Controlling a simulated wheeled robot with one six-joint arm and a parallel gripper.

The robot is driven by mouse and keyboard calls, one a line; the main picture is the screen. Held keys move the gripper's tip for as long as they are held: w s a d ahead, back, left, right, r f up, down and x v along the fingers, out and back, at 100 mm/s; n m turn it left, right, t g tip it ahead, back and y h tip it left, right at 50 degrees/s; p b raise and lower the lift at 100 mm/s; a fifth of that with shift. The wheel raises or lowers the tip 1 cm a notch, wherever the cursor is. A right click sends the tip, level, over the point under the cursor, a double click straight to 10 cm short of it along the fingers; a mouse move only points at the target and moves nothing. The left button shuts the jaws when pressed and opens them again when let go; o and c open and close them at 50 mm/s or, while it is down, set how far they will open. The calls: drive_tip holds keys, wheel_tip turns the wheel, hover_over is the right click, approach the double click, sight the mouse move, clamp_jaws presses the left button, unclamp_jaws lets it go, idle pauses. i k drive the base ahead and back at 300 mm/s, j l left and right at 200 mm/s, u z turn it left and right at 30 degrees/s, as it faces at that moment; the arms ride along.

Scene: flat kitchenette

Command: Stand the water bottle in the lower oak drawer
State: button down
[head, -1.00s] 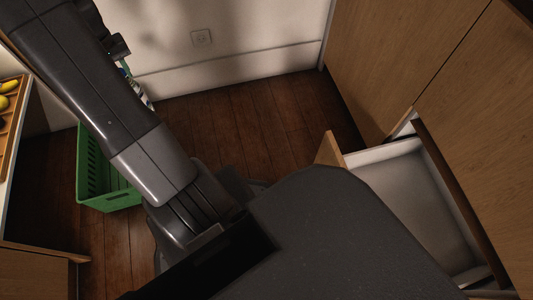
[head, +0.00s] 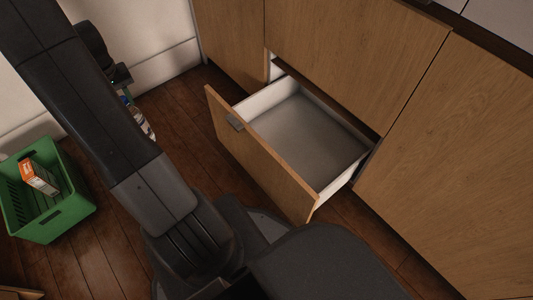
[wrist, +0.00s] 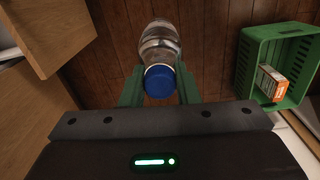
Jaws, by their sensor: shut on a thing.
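The water bottle (wrist: 160,45) is clear with a blue cap, and its cap end faces the wrist camera. My gripper (wrist: 159,88) is shut on it, with a green finger on each side near the cap. In the head view the bottle (head: 140,122) shows only in part beyond my arm, above the floor. The lower oak drawer (head: 262,155) stands pulled out, with white sides and an empty grey bottom, to the right of my arm. In the wrist view an oak panel corner (wrist: 45,35) shows at the upper left.
A green crate (head: 50,222) with an orange and white box (head: 38,176) in it stands on the wood floor at the left. Oak cabinet fronts (head: 450,150) flank the drawer. Bare floor (head: 175,110) lies between my arm and the drawer.

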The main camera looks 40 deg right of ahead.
sight(303, 177)
drive_tip(key=k+l, duration=0.15)
drive_tip(key=k, duration=0.3)
drive_tip(key=k+l, duration=0.15)
drive_tip(key=k, duration=0.3)
drive_tip(key=k+l+z, duration=0.1)
drive_tip(key=k, duration=0.3)
drive_tip(key=k+l, duration=0.2)
drive_tip(key=k, duration=0.25)
